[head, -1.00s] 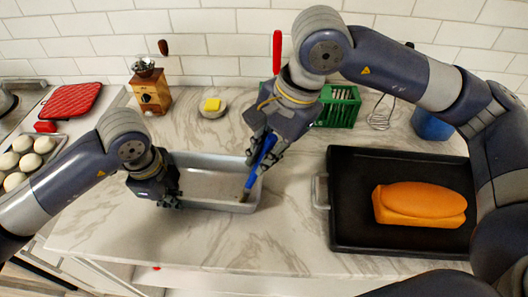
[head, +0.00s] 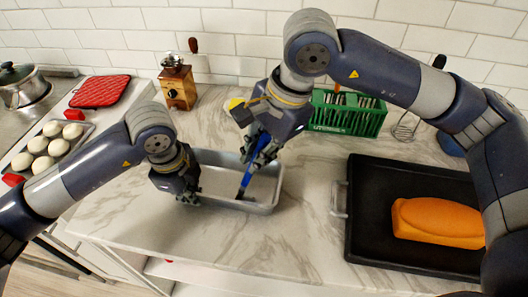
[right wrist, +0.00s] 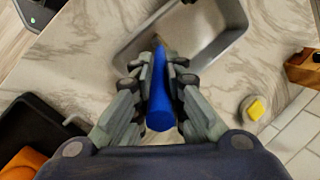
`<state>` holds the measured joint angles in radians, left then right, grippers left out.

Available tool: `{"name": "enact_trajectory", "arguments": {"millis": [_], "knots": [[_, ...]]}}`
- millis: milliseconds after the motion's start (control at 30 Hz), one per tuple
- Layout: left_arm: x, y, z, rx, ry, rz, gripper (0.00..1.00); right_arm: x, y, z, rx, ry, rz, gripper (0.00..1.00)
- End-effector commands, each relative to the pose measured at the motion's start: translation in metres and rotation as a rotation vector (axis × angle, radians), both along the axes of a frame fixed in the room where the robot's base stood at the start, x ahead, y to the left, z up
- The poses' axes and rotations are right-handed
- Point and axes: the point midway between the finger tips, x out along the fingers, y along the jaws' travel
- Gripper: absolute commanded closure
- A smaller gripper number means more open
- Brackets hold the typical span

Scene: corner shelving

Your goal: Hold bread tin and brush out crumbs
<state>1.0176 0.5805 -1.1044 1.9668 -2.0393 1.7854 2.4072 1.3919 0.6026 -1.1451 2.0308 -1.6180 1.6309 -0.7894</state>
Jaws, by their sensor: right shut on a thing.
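The grey metal bread tin (head: 240,206) lies on the marble counter, its open top facing up. My left gripper (head: 186,194) is at the tin's left end, against its wall; whether its fingers are closed on the wall is hidden. My right gripper (head: 258,150) is shut on the blue handle of a brush (head: 252,172). The brush slants down, its dark tip inside the tin toward the right part of the floor. In the right wrist view, the fingers (right wrist: 158,88) hold the blue handle (right wrist: 160,100) over the tin (right wrist: 205,25). I cannot make out any crumbs.
A black tray (head: 365,235) with an orange loaf (head: 438,222) lies to the right. A green crate (head: 345,114), whisk (head: 404,128) and wooden grinder (head: 178,84) stand behind. At left are a bun tray, a red mitt (head: 100,91) and a pot (head: 22,86). The front counter is clear.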

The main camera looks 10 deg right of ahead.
Motion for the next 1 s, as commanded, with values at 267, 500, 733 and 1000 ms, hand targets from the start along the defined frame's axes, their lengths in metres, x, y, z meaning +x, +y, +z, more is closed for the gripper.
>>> {"name": "enact_trajectory", "arguments": {"millis": [267, 500, 733, 1000], "knots": [[0.000, 0.000, 0.000, 0.000, 0.000, 0.000, 1.00, 0.000, 0.000, 0.000, 0.001, -0.001, 0.000, 1.00], [0.000, 0.000, 0.000, 0.000, 0.000, -0.001, 1.00, 0.008, 0.023, 0.000, 0.001, 0.000, 0.002, 1.00], [0.000, 0.000, 0.000, 0.000, 0.000, 0.000, 1.00, 0.017, 0.045, 0.000, 0.000, 0.000, 0.001, 1.00], [0.000, 0.000, 0.000, 0.000, 0.000, 0.000, 1.00, 0.019, 0.048, -0.001, -0.001, -0.001, 0.000, 1.00]]}}
